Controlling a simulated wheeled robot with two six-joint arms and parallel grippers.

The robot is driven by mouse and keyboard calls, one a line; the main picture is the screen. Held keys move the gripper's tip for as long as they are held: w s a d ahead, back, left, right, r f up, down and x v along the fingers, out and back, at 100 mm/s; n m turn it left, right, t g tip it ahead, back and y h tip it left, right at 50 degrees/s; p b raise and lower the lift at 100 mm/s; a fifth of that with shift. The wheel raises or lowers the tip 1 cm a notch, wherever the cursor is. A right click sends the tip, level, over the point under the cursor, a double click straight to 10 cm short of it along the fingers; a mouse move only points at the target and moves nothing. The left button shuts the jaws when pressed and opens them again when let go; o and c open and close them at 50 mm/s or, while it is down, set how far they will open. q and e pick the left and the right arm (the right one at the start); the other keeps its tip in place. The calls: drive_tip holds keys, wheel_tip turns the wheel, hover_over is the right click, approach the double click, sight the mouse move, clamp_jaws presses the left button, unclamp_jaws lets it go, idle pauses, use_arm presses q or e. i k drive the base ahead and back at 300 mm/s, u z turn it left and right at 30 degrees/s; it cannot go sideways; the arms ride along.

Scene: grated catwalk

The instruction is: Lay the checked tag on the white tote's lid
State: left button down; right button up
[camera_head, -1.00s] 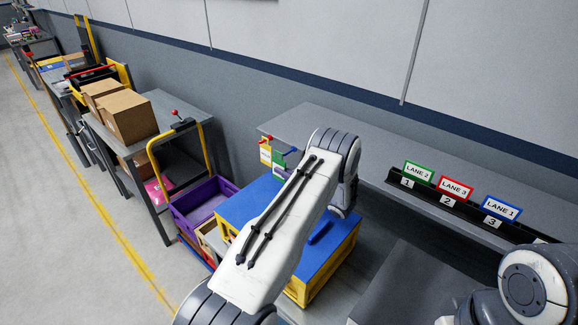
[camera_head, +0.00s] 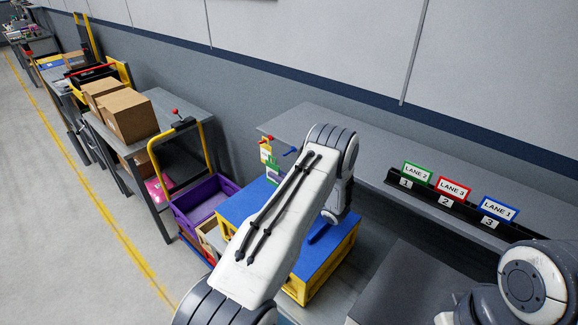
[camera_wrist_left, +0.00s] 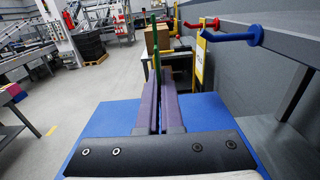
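My left gripper (camera_wrist_left: 160,105) has its two fingers close together on a thin green tag (camera_wrist_left: 156,48), seen edge-on in the left wrist view. A yellow tag (camera_head: 265,154) hangs at the red peg (camera_wrist_left: 200,24). The blue peg (camera_wrist_left: 240,37) is empty. I cannot make out a white tote with a lid. My right gripper is not in view.
A blue lid (camera_head: 234,205) covers a yellow tote (camera_head: 313,282) below my left arm. A purple crate (camera_head: 187,203) stands left of it. A grey bench (camera_head: 375,140) runs along the wall with lane signs (camera_head: 453,189). Shelving with cardboard boxes (camera_head: 128,115) is farther left.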

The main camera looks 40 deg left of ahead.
sight(428, 305)
drive_tip(key=k, duration=1)
